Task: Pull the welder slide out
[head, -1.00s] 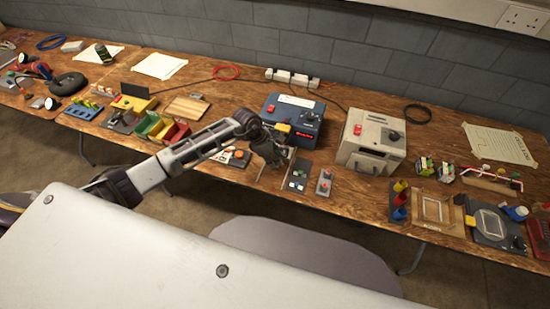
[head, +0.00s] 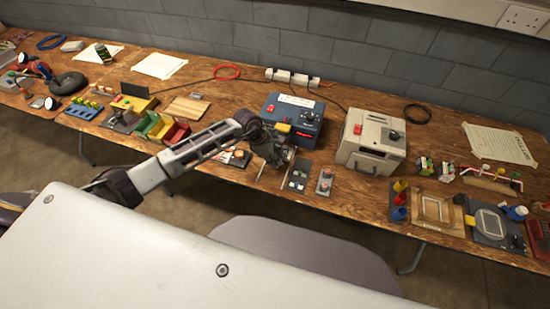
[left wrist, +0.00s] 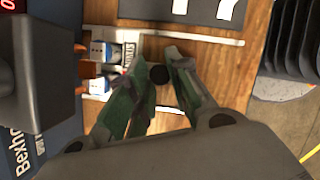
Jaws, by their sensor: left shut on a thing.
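The welder is a blue box (head: 294,112) with a red display, near the middle of the bench in the head view. Its blue side (left wrist: 20,150) and orange prongs (left wrist: 84,72) show at the left in the left wrist view. White-and-blue pieces (left wrist: 101,50) sit by the prongs. The welder slide's dark round knob (left wrist: 158,75) shows between my left fingertips, in front of the prongs. My left gripper (left wrist: 160,70) is shut on the knob; in the head view it (head: 282,160) is at the welder's front. The slide's body is hard to tell apart from the wood. My right gripper is not in view.
A beige box (head: 372,142) stands right of the welder. Dark plates with small parts (head: 299,176) lie just right of my left gripper. Red, green and yellow bins (head: 160,127) stand to the left. The bench's front edge is close to the gripper.

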